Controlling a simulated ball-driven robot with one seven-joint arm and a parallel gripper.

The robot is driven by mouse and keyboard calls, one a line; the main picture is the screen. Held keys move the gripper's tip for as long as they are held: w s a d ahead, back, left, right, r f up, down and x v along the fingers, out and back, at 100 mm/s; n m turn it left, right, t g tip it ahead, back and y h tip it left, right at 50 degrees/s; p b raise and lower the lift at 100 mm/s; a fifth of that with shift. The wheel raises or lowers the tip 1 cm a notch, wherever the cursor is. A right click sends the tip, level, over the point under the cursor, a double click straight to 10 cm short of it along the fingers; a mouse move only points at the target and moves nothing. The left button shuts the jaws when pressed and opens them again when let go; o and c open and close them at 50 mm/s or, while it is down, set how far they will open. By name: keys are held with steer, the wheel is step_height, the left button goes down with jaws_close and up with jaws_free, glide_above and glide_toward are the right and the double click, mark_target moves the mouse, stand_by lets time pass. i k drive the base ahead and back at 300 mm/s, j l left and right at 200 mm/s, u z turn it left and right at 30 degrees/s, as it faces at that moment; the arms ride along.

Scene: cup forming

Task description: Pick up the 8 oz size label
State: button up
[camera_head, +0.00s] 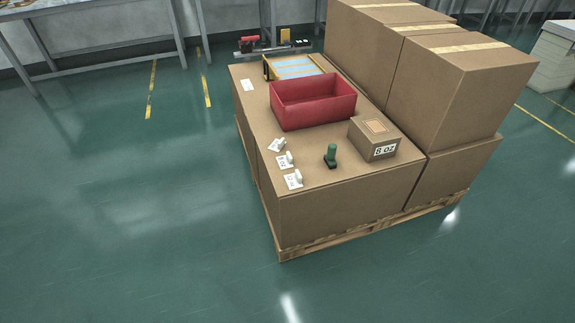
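Three small white labels, each with a raised white piece on it, lie in a row near the left front of the large cardboard box top (318,178). They are the far label (275,146), the middle label (283,163) and the near label (292,183). Their print is too small to read, so I cannot tell which is the 8 oz one. A small cardboard box (369,147) at the right carries a white patch marked "8 OZ" (385,150). My gripper is not in view.
A red open bin (302,115) stands behind the labels; a green-handled stamp-like object (331,154) stands to their right. A white sheet (247,85) lies at the back left. Tall cartons (465,90) rise at the right. The green floor (120,220) left and front is clear.

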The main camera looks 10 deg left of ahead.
mark_target(285, 163)
steer(key=i+j+u, duration=0.15)
steer(key=i+j, duration=0.15)
steer(key=i, duration=0.3)
steer(key=i+j+u, duration=0.1)
steer(key=i, duration=0.55)
steer(key=i+j+u, duration=0.15)
steer(key=i, duration=0.5)
steer(key=j, duration=0.1)
